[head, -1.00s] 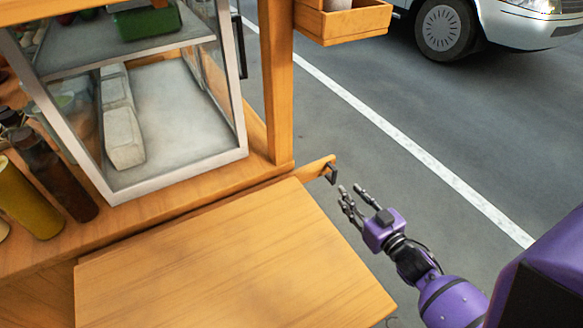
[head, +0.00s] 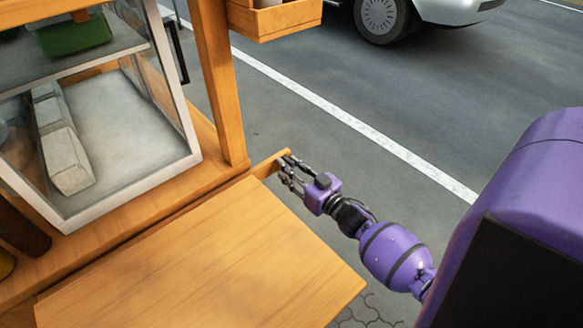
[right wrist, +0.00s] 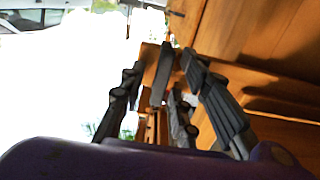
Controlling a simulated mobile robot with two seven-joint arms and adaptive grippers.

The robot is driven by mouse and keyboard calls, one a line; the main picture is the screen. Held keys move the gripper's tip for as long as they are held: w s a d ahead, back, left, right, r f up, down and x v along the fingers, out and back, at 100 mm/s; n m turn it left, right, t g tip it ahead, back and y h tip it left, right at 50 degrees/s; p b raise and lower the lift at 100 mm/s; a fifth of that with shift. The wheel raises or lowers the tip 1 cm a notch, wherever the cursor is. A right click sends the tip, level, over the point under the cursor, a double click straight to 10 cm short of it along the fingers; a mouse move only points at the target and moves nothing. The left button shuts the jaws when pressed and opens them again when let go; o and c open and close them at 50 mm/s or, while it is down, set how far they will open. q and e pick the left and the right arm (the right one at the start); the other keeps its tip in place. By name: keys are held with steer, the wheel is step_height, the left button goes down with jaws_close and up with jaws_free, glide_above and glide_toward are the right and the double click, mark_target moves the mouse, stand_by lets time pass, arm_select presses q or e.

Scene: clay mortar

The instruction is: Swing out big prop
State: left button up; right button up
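The big prop (head: 267,167) is a wooden bar that sticks out at the cart's right end, beside the fold-down wooden board (head: 200,255). My right gripper (head: 287,167) is at the prop's outer end in the head view, and its fingers hide the dark handle there. In the right wrist view the fingers (right wrist: 165,95) are spread apart. A dark upright handle (right wrist: 162,73) shows between them, in front of orange wood. I cannot tell whether the fingers touch it. My left gripper is in neither view.
A glass display case (head: 120,160) stands on the cart's counter. A wooden post (head: 220,85) rises by the prop, with a small wooden box (head: 275,20) above. Open pavement lies to the right, with a white road line (head: 350,125) and a parked vehicle (head: 430,12).

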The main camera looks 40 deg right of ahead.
steer(key=shift+c, duration=0.3)
jaws_close()
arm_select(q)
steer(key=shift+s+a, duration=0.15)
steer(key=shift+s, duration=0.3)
arm_select(e)
steer(key=shift+s, duration=0.15)
arm_select(q)
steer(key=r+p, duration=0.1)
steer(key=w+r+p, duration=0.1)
steer(key=p, duration=0.1)
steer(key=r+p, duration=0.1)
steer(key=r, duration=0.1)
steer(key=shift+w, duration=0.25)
arm_select(e)
steer(key=s+a, duration=0.4)
steer(key=s, duration=1.2)
steer(key=shift+s, duration=0.2)
steer(key=shift+d, duration=0.1)
